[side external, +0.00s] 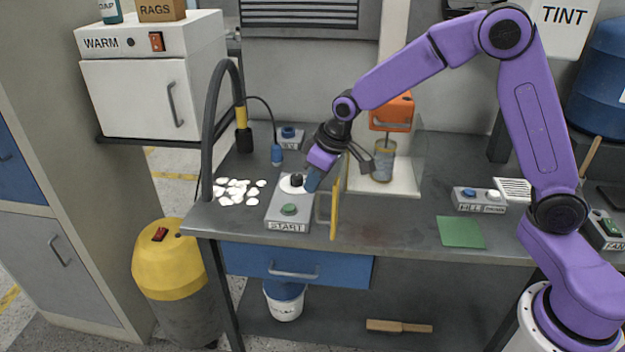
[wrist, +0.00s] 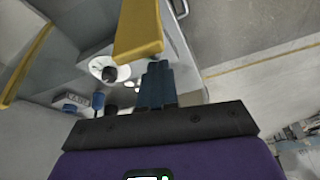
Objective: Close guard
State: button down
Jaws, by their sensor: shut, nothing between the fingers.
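The guard (side external: 335,215) is a yellow-edged panel standing out toward the front of the bench, with a handle on its left side. It stands in front of the orange mixer (side external: 391,112), which has a clear cup (side external: 384,160) beneath it. The mixer's front looks uncovered. My gripper (side external: 311,181) is shut and empty, with blue fingers pointing down, just left of the guard. In the wrist view, the shut fingertips (wrist: 157,66) lie close to a wide yellow bar (wrist: 138,32). I cannot tell whether they touch it.
The START box (side external: 287,213), with a green button and dark knob, sits close to my fingers. White shells (side external: 238,189) lie left of it. A dark arched hose (side external: 209,130) stands at the bench's left. A green mat (side external: 461,232) lies right, with clear bench before it.

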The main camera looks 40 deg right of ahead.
jog(key=shift+s+d+n, duration=0.4)
jog(key=shift+s, duration=0.3)
jog(key=s+d+n+g+y, duration=0.1)
jog(key=s+d+n+g, duration=0.1)
jog(key=s+d+n, duration=0.55)
jog(key=s+d+n+g+y, duration=0.1)
jog(key=s+d+n+g, duration=0.3)
jog(key=d, duration=0.6)
jog(key=w+d+n+t, duration=0.1)
jog(key=w+d+n, duration=0.3)
jog(key=d, duration=0.5)
jog(key=shift+w+d, duration=0.15)
jog(key=shift+d, duration=0.2)
jog(key=shift+d, duration=0.25)
